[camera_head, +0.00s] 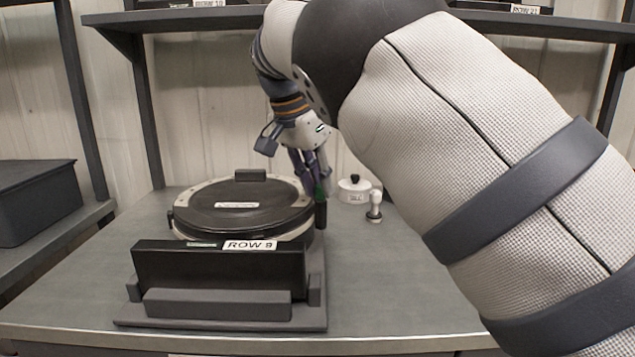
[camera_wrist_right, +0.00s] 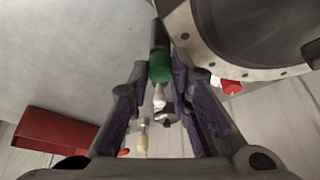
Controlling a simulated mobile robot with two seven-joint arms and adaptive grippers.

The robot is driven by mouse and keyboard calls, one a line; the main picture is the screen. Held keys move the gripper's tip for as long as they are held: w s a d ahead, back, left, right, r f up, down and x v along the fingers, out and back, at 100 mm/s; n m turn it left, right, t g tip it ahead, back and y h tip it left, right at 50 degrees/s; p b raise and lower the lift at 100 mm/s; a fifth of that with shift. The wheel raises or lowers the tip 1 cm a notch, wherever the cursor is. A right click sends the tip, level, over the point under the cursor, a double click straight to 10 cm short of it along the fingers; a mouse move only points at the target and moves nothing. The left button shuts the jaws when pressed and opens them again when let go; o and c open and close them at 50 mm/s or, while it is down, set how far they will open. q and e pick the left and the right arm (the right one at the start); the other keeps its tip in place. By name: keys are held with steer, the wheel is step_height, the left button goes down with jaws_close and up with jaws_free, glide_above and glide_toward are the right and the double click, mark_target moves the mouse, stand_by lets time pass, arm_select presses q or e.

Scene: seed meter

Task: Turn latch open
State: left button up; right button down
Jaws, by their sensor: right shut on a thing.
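The seed meter is a round unit with a black lid (camera_head: 245,205) and a pale rim, standing in a dark cradle labelled ROW 9. The latch (camera_head: 321,212) is a dark upright piece with a green part, at the right side of the meter. My right gripper (camera_head: 315,183) reaches down from above and is shut on the latch. In the right wrist view the latch's green part (camera_wrist_right: 160,67) lies between the fingertips of the gripper (camera_wrist_right: 160,78), beside the meter's rim (camera_wrist_right: 200,50). My left gripper is not in view.
A white round container (camera_head: 354,190) and a small pale-topped piece (camera_head: 375,206) stand right of the meter. A shelf (camera_head: 390,22) spans above the bench. A dark bin (camera_head: 35,205) is at the left. The bench (camera_head: 390,290) is clear at the front right.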

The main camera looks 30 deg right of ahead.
stand_by(0.4)
steer(key=c, duration=1.5)
jaws_free()
steer(key=shift+o, duration=0.2)
steer(key=v, duration=0.7)
steer(key=shift+r, duration=0.25)
steer(key=shift+a, duration=0.1)
